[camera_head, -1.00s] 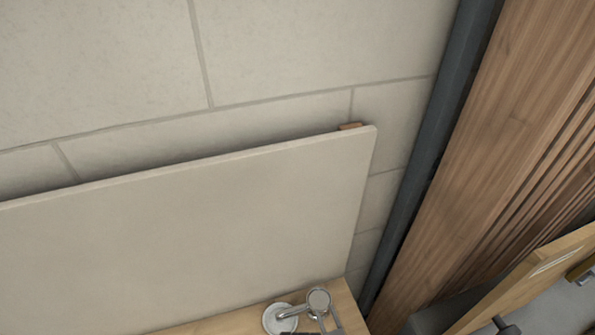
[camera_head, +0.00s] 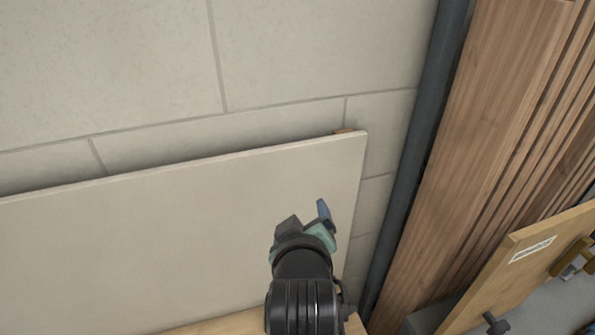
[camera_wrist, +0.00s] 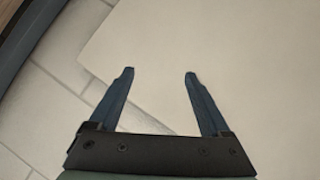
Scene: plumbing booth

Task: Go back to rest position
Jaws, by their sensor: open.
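My gripper (camera_head: 312,222) is raised in front of the beige panel (camera_head: 170,235) in the head view, near the panel's lower right part. In the wrist view my gripper (camera_wrist: 158,75) shows two blue fingers spread apart with nothing between them. The panel (camera_wrist: 240,70) fills the right side of that view, and its rounded corner and edge run behind the fingers. I cannot tell the exact distance between the fingers and the panel.
A dark vertical pipe (camera_head: 408,165) and wooden slats (camera_head: 485,120) stand right of the panel. A wooden board with a label (camera_head: 520,265) is at lower right. A wooden ledge (camera_head: 225,325) runs below the panel. The tiled wall (camera_head: 300,50) is clear above.

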